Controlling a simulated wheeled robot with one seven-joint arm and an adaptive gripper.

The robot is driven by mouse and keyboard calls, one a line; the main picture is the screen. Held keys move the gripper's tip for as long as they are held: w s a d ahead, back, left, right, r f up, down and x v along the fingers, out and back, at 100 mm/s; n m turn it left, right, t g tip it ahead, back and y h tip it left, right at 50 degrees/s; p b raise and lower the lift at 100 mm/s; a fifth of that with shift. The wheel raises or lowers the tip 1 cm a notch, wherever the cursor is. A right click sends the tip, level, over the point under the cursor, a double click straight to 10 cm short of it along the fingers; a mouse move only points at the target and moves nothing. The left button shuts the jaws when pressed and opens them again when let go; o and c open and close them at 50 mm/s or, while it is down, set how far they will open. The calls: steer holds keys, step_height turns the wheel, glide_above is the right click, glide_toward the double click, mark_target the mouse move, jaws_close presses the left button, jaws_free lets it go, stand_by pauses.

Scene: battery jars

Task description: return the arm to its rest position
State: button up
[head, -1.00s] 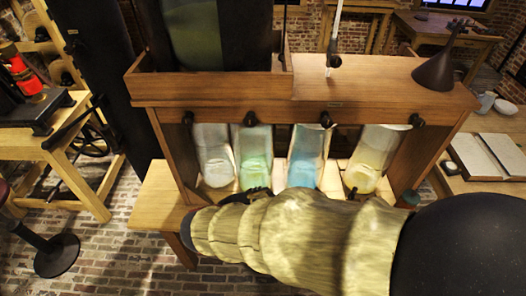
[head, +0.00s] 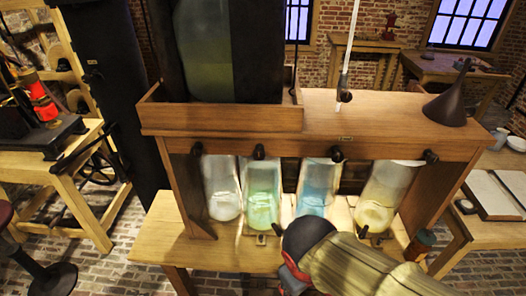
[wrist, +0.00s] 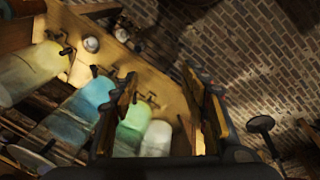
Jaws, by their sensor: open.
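My gripper (wrist: 162,100) is open in the wrist view, its two fingers spread apart with nothing between them. In the head view only part of my forearm (head: 355,268) and a reddish part near the wrist show at the bottom, in front of the bench; the fingertips are hidden there. Four glass jars stand in a row under the wooden stand: white (head: 222,190), green (head: 262,195), blue (head: 315,188) and yellow (head: 383,195). They also show tilted in the wrist view, the yellow one (wrist: 35,72) at left. The gripper looks apart from them.
The wooden bench (head: 165,235) bears the stand, with a dark funnel (head: 447,105) on top. A dark stool (head: 45,275) stands at lower left. A side table with an open book (head: 495,193) is at right.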

steer(key=d+r+m+t+b, duration=0.3)
steer(key=d+r+m, duration=0.3)
steer(key=d, duration=0.4)
steer(key=shift+s+r+m+y, duration=0.15)
steer(key=shift+s+m+y, duration=0.2)
steer(key=shift+m, duration=0.35)
steer(key=shift+w+d, duration=0.1)
steer(key=shift+w, duration=0.05)
steer(key=shift+c, duration=0.8)
